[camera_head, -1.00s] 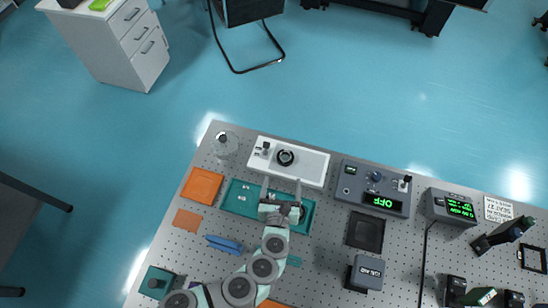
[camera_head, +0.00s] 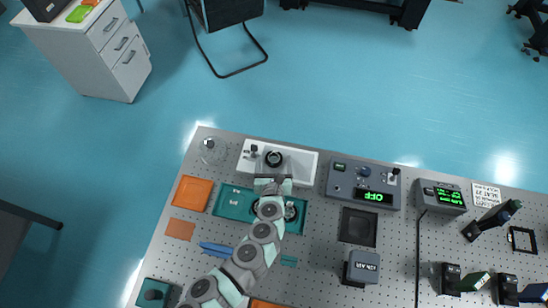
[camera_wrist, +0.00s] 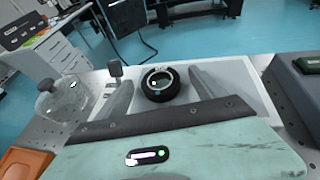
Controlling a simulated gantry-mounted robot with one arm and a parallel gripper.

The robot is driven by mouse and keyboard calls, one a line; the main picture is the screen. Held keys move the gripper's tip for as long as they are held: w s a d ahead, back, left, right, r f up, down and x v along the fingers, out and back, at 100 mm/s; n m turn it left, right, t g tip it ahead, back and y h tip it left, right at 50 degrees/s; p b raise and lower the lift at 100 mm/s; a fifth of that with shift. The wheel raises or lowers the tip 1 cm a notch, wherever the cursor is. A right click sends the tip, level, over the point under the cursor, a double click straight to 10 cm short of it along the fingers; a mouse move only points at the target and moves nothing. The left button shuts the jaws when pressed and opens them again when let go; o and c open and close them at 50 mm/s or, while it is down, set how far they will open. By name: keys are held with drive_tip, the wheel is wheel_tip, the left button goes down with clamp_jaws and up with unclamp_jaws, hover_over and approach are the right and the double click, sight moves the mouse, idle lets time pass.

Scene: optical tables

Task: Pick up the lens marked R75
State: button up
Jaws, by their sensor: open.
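A round black ring-shaped item (camera_head: 273,158), which looks like a mounted lens, sits on the white tray (camera_head: 305,165). In the wrist view the black ring (camera_wrist: 160,83) shows a light inner rim with small marks too small to read. My gripper (camera_head: 272,177) is open and at the near edge of the white tray. In the wrist view its fingers (camera_wrist: 160,80) appear on either side of the ring, with gaps; I cannot tell their height above it. Another round item (camera_head: 290,210) in the teal tray (camera_head: 226,208) is partly hidden by my arm.
A small post-like item (camera_head: 253,151) stands left of the ring on the white tray. A clear round item (camera_head: 209,147) is further left, an orange tray (camera_head: 192,192) below it. The grey OFF box (camera_head: 363,186) stands right of the white tray.

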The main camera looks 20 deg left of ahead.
drive_tip(key=shift+w+a+f, duration=0.1)
drive_tip(key=shift+w+f, duration=0.05)
drive_tip(key=shift+c, duration=0.2)
drive_tip(key=c, duration=1.6)
